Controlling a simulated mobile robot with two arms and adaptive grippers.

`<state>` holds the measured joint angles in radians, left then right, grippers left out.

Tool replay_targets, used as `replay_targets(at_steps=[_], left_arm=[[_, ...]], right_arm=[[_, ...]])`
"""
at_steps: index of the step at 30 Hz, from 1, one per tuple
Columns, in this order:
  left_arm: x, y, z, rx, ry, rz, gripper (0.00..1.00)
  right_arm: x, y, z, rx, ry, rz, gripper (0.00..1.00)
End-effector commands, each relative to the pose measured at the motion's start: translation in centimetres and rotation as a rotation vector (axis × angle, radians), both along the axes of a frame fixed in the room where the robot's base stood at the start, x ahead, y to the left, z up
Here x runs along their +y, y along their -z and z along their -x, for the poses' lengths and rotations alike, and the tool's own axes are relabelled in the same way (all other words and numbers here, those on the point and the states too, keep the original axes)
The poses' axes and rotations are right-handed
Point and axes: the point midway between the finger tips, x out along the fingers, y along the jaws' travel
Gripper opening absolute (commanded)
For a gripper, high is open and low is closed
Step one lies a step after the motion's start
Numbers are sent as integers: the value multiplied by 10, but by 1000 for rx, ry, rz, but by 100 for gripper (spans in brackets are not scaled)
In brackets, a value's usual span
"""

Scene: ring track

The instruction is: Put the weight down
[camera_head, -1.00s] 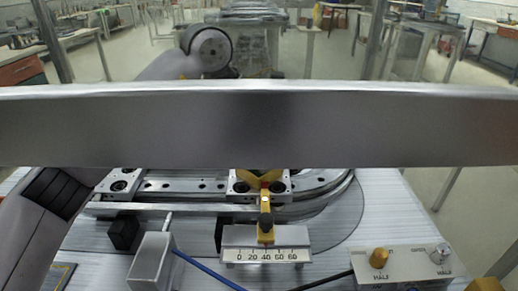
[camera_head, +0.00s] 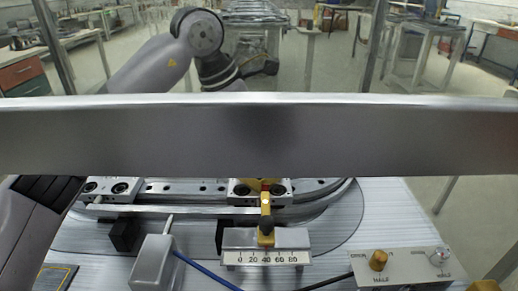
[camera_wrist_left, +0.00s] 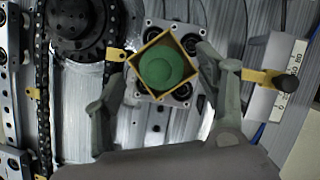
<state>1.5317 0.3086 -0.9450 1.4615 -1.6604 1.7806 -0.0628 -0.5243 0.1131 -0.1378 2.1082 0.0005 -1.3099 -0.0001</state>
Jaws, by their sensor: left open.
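The green round weight (camera_wrist_left: 168,68) sits in a square yellow holder (camera_wrist_left: 142,56) on a track carriage (camera_wrist_left: 157,117) in the left wrist view. My left gripper (camera_wrist_left: 161,68) is open, with one finger on each side of the holder and visible gaps to it. Whether the fingertips are level with the weight or above it, I cannot tell. In the head view the carriage (camera_head: 241,190) shows below a grey beam, which hides the weight and my left fingers. My right gripper is in neither view.
The wide grey beam (camera_head: 260,135) crosses the whole head view. A scale indicator (camera_head: 266,258) stands in front of the carriage. A second carriage (camera_head: 110,188) is on the rail at left. A control box (camera_head: 400,266) stands at front right. A toothed wheel and chain (camera_wrist_left: 45,105) lie beside the holder.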

Motion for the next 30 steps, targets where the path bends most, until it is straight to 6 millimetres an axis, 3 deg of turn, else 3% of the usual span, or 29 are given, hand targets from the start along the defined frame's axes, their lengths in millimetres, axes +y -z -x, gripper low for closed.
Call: replay_targets(at_steps=[1,6,12,26,30], left_arm=[[5,-15,1,-4,-3,2,66],[18,-48,6,-4,-2,1,66],[29,-74,11,-1,-2,1,66],[31,-81,12,1,0,4,66],[16,-75,12,6,24,106,66]], right_arm=[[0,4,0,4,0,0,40],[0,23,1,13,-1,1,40],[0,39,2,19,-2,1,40],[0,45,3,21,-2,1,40],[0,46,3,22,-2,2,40]])
